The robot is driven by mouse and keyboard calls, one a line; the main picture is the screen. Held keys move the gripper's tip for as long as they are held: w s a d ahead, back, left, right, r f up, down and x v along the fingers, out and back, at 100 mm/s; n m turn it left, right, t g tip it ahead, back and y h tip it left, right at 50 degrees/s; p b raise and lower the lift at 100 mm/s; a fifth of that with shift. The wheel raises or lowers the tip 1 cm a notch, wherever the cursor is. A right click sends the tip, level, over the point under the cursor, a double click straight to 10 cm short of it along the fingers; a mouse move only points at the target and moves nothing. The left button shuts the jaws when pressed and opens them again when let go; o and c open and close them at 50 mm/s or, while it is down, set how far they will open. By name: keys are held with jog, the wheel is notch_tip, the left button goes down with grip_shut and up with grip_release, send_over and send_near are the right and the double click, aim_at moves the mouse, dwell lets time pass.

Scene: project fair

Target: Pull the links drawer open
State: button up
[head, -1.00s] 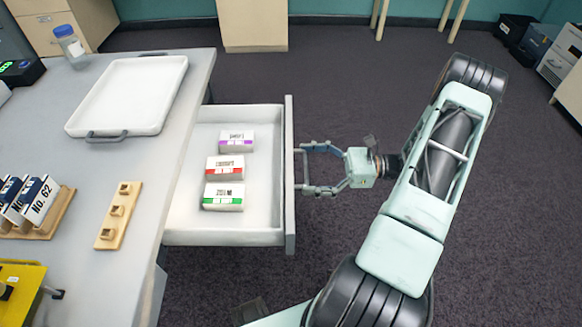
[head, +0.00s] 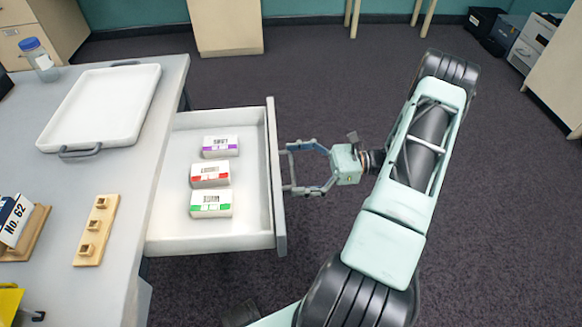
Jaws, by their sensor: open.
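The drawer (head: 254,215) stands pulled well out from the right side of the grey worktable. Its grey front panel (head: 276,225) faces right, towards my arm. Inside lie three small boxes: one with a purple band (head: 220,146), one with a red band (head: 210,175) and one with a green band (head: 211,204). My gripper (head: 290,169) is open at the outer face of the front panel, its two fingers spread apart at the handle area. The handle is hard to tell from the fingertips, and contact with it cannot be judged.
A white tray (head: 78,138) with grey handles, a wooden peg strip (head: 87,252), a card rack (head: 33,232) and a blue-capped bottle (head: 38,62) stand on the worktable (head: 120,190). Dark carpet (head: 340,95) lies clear behind and right of my arm.

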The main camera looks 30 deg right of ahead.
jog(key=v, duration=1.2)
